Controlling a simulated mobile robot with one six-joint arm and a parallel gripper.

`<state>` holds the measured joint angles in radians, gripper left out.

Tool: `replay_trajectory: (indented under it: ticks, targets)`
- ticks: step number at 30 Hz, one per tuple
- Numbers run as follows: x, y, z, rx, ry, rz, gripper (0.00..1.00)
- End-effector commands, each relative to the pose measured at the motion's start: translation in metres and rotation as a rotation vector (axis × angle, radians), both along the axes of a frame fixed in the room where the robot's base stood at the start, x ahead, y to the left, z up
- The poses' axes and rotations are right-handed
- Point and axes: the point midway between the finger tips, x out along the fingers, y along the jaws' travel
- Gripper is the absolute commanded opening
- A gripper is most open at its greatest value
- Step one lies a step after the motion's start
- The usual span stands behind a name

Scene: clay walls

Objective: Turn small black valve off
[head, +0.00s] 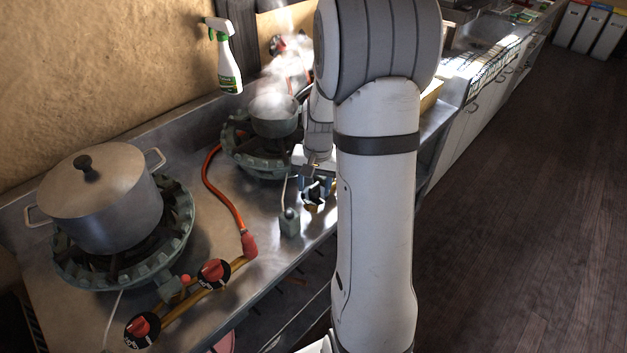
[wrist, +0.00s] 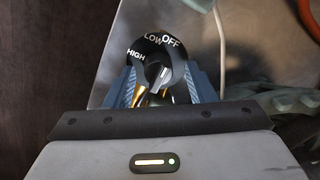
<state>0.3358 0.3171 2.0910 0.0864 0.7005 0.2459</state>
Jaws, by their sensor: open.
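The small black valve (wrist: 152,48) shows in the wrist view as a round black dial marked HIGH, LOW and OFF, with a grey grip piece at its centre. Which mark the grip points to is hard to tell. My gripper (wrist: 163,88) is open, with one blue finger on the left and one on the right of the valve's grip. Whether the fingers touch it cannot be told. In the head view my gripper (head: 316,188) is over the counter's front edge by the back burner, partly hidden by my arm.
A steaming small pot (head: 274,115) stands on the back burner (head: 245,155). A large lidded pot (head: 100,200) stands on the front burner. Red knobs (head: 213,271) and an orange hose (head: 222,185) lie nearby. A spray bottle (head: 225,60) is by the wall. The floor at right is clear.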

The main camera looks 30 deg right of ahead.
Motion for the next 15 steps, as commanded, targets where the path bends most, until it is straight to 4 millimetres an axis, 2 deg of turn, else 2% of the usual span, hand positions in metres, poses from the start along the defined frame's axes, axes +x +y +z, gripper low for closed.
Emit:
replay_trajectory:
  ticks: [5, 15]
  targets:
    - [0.001, -0.001, 0.014, -0.001, -0.003, 0.000, 0.50]
    - [0.001, -0.004, 0.068, 0.000, -0.002, -0.001, 0.50]
